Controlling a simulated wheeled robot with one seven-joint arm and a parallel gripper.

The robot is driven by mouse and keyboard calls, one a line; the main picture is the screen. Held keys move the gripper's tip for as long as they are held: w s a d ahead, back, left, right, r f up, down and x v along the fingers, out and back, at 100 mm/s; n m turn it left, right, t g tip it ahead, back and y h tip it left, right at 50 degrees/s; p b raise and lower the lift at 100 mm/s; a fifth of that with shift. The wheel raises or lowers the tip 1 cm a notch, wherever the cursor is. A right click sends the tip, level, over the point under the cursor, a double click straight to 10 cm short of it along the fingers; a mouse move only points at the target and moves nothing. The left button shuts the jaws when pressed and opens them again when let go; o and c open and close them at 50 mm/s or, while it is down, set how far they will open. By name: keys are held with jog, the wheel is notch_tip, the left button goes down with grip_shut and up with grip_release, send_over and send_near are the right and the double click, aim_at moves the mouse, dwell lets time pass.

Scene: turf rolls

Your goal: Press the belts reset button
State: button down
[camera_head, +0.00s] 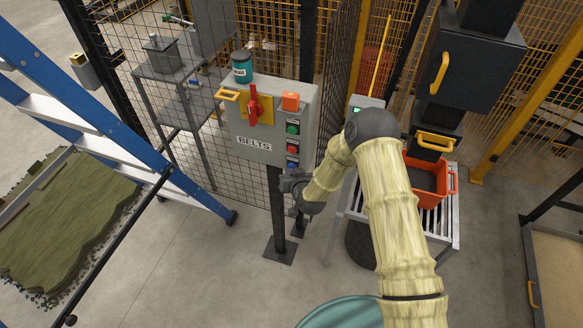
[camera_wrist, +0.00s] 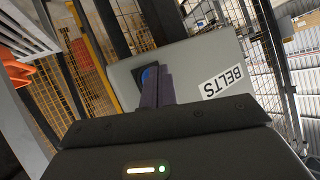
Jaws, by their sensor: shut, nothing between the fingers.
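The grey BELTS control box (camera_head: 240,141) stands on a dark post. It has a red rotary handle (camera_head: 253,108) on a yellow plate and a column of buttons at its right: a green one (camera_head: 292,128), a red one (camera_head: 292,149) and a blue one below, small here. In the wrist view the box (camera_wrist: 190,62) shows with its BELTS label (camera_wrist: 221,82). A blue button (camera_wrist: 149,76) on a dark plate is partly hidden behind my fingertips. My gripper (camera_wrist: 156,86) is shut and empty, pointing at it; I cannot tell whether they touch. My gripper (camera_head: 288,183) also shows near the box's lower edge.
Wire fencing stands behind. A blue ladder (camera_head: 95,115) is at left, an orange crate (camera_head: 432,185) on a roller stand at right.

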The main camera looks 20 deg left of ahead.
jog(key=shift+s, duration=0.4)
jog(key=s, duration=0.5)
jog(key=shift+a, duration=0.25)
dwell(0.9)
